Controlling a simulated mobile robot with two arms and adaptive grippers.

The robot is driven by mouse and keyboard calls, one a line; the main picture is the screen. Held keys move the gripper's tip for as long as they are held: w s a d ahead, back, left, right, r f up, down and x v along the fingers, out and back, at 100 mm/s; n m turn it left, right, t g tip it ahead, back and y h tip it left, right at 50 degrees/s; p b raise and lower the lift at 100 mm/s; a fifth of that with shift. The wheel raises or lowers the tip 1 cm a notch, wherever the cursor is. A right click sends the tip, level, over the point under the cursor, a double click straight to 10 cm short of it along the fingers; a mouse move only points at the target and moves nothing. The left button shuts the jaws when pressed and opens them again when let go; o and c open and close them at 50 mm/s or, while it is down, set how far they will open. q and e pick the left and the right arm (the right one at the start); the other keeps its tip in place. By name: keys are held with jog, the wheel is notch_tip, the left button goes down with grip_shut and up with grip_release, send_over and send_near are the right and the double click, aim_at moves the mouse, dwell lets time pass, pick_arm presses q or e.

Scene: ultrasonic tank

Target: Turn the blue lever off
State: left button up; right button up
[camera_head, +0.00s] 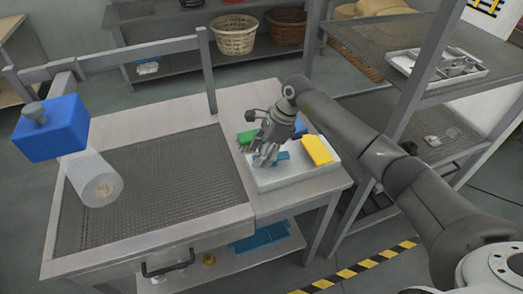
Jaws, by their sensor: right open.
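A white box-like unit (292,176) sits on the right part of the metal bench. Blue parts show on it: a flat blue piece (281,158) beside my fingers and another blue part (300,127) behind my gripper. I cannot tell which is the blue lever or how it is set. My right gripper (263,159) is open, pointing down over the unit close to the flat blue piece; I cannot tell whether it touches. It hides part of the unit. My left gripper is not in view.
A yellow block (317,150) and a green part (247,137) flank my gripper. A meshed basin (150,190) fills the bench's left. A blue box (50,128) with a grey knob and a clear cylinder (92,178) stand left. A metal shelf rack (410,90) rises right.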

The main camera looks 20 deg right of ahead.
jog(key=shift+c, duration=0.3)
jog(key=c, duration=1)
jog(key=shift+o, duration=0.2)
